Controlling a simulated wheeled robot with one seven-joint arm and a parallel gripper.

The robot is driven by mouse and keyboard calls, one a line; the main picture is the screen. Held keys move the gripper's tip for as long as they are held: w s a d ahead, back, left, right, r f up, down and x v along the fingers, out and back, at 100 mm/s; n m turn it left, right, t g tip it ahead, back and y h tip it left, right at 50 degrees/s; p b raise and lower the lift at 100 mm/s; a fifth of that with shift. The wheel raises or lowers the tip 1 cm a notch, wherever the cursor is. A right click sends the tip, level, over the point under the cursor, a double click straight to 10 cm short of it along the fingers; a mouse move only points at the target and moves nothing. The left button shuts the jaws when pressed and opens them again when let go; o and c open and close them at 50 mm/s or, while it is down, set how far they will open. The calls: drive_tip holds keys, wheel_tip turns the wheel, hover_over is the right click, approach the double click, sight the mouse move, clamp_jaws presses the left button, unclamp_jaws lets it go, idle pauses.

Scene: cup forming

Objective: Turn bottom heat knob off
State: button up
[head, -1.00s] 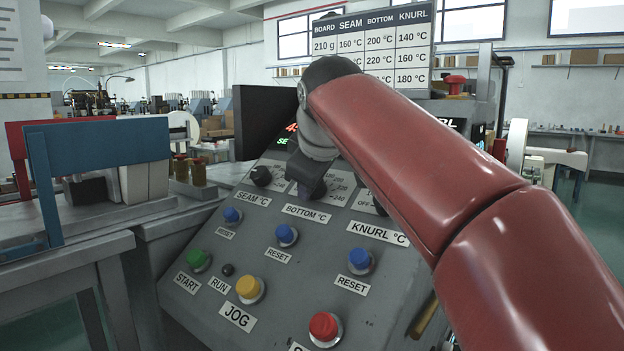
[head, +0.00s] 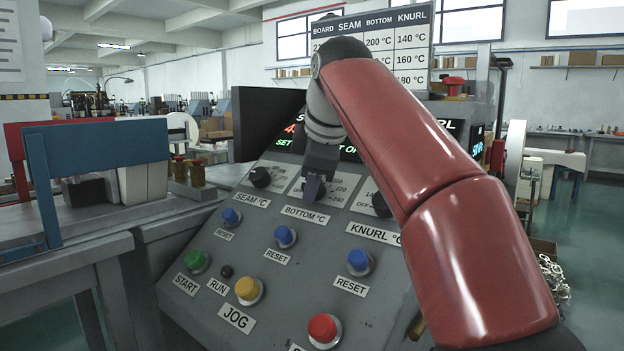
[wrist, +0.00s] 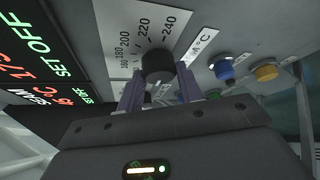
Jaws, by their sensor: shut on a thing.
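The bottom heat knob is a round black knob (wrist: 157,66) on a white dial plate (wrist: 128,22) marked 180 to 240. In the wrist view it sits between the two fingers of my gripper (wrist: 158,90), which is shut on it. In the head view my gripper (head: 312,187) reaches down onto the knob above the BOTTOM °C label (head: 306,214) and hides most of it. The knob's pointer is not clear to me. A SET OFF reading (wrist: 45,45) shows on the display; I cannot tell which heater it belongs to.
The seam knob (head: 260,177) is close on the left and the knurl knob (head: 381,205) on the right, partly behind my arm. Blue reset buttons (head: 286,236) and START, JOG and red buttons (head: 323,328) lie lower on the sloped panel. A dark screen (head: 262,118) stands behind.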

drive_tip(key=o, duration=1)
drive_tip(key=v, duration=0.7)
drive_tip(key=shift+s+r, duration=0.15)
drive_tip(key=shift+r, duration=0.1)
drive_tip(key=shift+d, duration=0.1)
drive_tip(key=shift+s, duration=0.1)
